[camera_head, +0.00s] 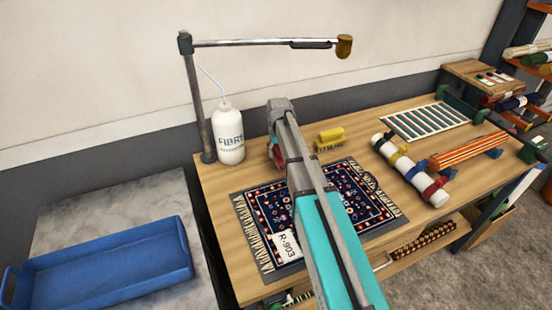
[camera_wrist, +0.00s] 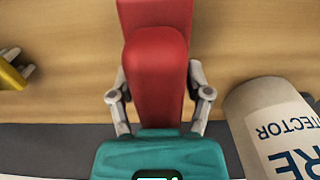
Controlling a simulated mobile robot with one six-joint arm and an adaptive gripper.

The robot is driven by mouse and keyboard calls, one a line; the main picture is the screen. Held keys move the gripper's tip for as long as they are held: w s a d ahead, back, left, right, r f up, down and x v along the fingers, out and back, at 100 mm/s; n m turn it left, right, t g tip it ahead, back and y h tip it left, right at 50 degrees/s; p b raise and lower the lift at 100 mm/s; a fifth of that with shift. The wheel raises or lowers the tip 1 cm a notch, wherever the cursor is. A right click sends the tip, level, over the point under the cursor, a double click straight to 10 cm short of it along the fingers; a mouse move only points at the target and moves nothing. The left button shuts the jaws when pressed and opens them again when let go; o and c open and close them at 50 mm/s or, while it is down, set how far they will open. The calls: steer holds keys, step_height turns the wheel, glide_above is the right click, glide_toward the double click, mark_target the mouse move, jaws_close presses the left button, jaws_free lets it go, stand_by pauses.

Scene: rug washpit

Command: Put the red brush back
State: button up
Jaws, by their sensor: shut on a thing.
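The red brush (camera_wrist: 155,70) fills the middle of the wrist view, its rounded red body between the two fingers of my gripper (camera_wrist: 160,95). The fingers are shut on it from both sides. In the head view my gripper (camera_head: 277,145) is over the back of the wooden table, and only a small red part of the brush (camera_head: 275,158) shows beside it. My arm hides the rest. I cannot tell whether the brush touches the table. A yellow brush (camera_head: 330,137) stands to the right, behind the patterned rug (camera_head: 258,207).
A white bottle (camera_head: 229,135) stands close left of my gripper, beside a lamp post (camera_head: 198,105). A blue tray (camera_head: 100,265) lies on the left.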

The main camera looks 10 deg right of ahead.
steer(key=shift+f+b, duration=0.35)
steer(key=shift+f, duration=0.35)
steer(key=shift+f, duration=0.1)
steer(key=o, duration=1)
steer(key=shift+r, duration=0.2)
step_height(320, 180, up, 12)
steer(key=p, duration=1.2)
